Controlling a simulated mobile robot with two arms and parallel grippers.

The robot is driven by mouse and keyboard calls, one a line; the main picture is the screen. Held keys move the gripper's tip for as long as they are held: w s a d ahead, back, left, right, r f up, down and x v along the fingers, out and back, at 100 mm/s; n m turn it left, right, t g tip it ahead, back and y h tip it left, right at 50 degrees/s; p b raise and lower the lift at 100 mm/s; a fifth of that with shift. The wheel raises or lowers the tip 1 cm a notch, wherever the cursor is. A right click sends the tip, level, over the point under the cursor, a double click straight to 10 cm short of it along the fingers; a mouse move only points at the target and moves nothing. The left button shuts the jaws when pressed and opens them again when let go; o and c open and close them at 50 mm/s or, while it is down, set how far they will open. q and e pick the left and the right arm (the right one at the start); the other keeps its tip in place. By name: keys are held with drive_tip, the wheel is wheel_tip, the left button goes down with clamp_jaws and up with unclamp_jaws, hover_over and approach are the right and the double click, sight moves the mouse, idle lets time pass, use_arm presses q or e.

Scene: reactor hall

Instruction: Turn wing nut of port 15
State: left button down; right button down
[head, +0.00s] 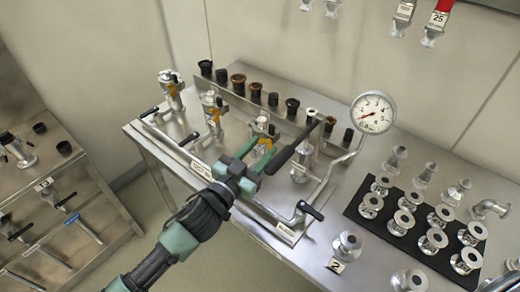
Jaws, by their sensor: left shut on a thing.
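A row of silver ports stands on a steel bench (380,95). Orange wing nuts show at the ports on the left (173,89) and second from left (212,117). My left gripper (262,150) reaches in from the lower left to the third port (262,124). Its green fingers are closed around the orange wing nut (266,142) there, which is partly hidden. A dark bar (300,143) runs from beside the fingers up to the right, past the fourth port (300,171). I cannot tell what it is joined to. Port numbers are not readable. My right gripper is not in view.
A round gauge (373,112) rises on a pipe right of the ports. Black-handled valves, such as the near one (310,210), line the front pipe. Dark caps (238,84) stand behind. A black mat (352,211) with several fittings lies at right.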

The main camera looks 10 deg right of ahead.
use_arm(q)
drive_tip(key=m+b, duration=0.1)
drive_tip(key=m, duration=0.5)
drive_tip(key=m+h+b, duration=0.1)
drive_tip(key=m, duration=0.6)
drive_tip(key=shift+f+h, duration=0.2)
drive_tip(key=shift+h, duration=0.1)
idle(0.3)
drive_tip(key=c, duration=0.9)
unclamp_jaws()
drive_tip(key=shift+o, duration=0.2)
drive_tip(key=shift+s, duration=0.1)
